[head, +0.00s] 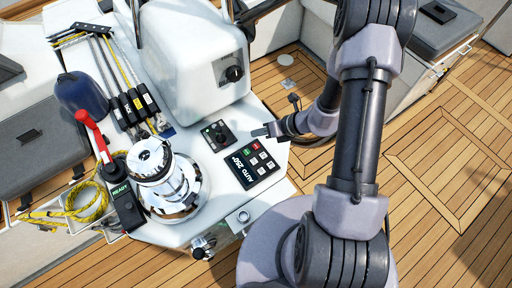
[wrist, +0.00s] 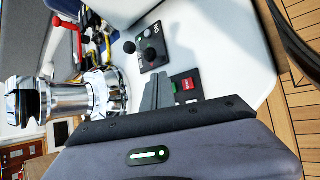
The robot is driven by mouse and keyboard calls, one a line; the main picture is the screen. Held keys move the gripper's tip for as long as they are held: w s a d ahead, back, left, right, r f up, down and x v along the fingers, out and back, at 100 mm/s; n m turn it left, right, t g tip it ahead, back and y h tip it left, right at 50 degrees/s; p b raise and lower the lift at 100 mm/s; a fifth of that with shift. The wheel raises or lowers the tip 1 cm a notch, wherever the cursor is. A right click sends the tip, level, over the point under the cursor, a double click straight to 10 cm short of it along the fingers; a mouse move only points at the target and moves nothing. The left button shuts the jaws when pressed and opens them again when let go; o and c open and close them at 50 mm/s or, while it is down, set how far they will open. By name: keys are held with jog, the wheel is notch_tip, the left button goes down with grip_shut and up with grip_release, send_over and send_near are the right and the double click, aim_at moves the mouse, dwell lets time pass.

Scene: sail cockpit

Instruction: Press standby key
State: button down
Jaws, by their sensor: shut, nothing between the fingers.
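The autopilot keypad (head: 238,180) is a dark panel on the white console, with a display reading AUTO 250°. It has a red key (head: 256,146), a green key and several pale keys; their labels are too small to read in the head view. In the wrist view the red key (wrist: 188,85) shows just right of the fingers, and much of the keypad is hidden behind my gripper. My gripper (head: 260,131) is shut and empty, with its fingertips near the keypad's far edge by the red key. I cannot tell any contact.
A small joystick panel (head: 218,134) sits just left of the fingertips. A chrome winch (head: 165,180) and a red-handled throttle lever (head: 92,135) stand further left. A white housing with a black knob (head: 233,73) rises behind. Teak deck (head: 440,150) lies open to the right.

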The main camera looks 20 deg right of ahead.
aim_at(259, 147)
notch_tip(259, 147, down, 6)
jog(key=b, duration=0.4)
jog(key=shift+r, duration=0.1)
dwell(1.6)
jog(key=shift+f+b, duration=0.4)
jog(key=shift+f, duration=0.05)
jog(key=shift+f+b, duration=0.4)
jog(key=shift+f, duration=0.05)
dwell(0.5)
jog(key=shift+r, duration=0.15)
jog(key=shift+r+p, duration=0.75)
notch_tip(259, 147, up, 5)
jog(key=p, duration=0.4)
jog(key=shift+r, duration=0.1)
